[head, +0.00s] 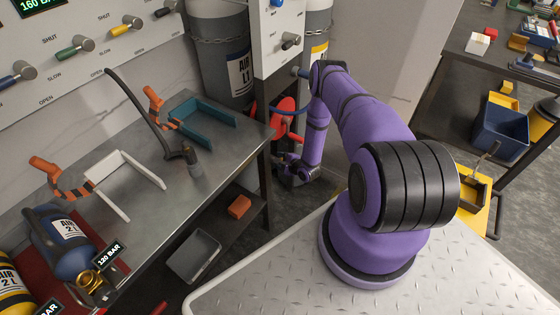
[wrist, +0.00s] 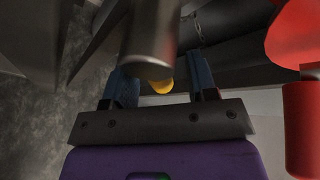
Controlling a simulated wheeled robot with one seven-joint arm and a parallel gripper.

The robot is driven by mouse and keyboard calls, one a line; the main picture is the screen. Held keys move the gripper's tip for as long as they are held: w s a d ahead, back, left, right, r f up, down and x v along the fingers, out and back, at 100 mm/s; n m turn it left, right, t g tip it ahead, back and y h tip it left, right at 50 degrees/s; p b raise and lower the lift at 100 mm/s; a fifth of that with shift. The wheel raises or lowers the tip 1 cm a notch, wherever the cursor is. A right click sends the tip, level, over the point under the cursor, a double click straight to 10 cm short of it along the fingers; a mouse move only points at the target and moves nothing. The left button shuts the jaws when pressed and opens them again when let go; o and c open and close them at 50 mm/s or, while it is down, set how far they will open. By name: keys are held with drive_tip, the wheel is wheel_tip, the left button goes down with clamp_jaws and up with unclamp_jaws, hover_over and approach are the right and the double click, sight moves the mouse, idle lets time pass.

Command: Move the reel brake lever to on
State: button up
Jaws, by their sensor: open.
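My gripper (head: 283,161) is low beside the bench's right end, near the red reel (head: 284,118). In the wrist view my gripper (wrist: 163,88) is open, its two blue-grey fingers apart. A grey cylinder (wrist: 150,40) stands between and in front of the fingers, with a yellow-orange rounded knob (wrist: 161,86) partly hidden behind it. The knob may be the brake lever's tip; I cannot tell for sure. The lever's setting cannot be read. A red cylindrical grip (wrist: 303,130) hangs at the right, below the red reel's edge (wrist: 300,35), clear of the fingers.
The steel bench (head: 160,225) is left of my arm, with a white holder (head: 120,185), a teal tray (head: 205,122) and a blue cylinder (head: 62,235). A grey air cylinder (head: 222,60) stands behind. Grey floor lies below the gripper.

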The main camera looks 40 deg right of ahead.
drive_tip(key=v, duration=1)
drive_tip(key=shift+s, duration=0.2)
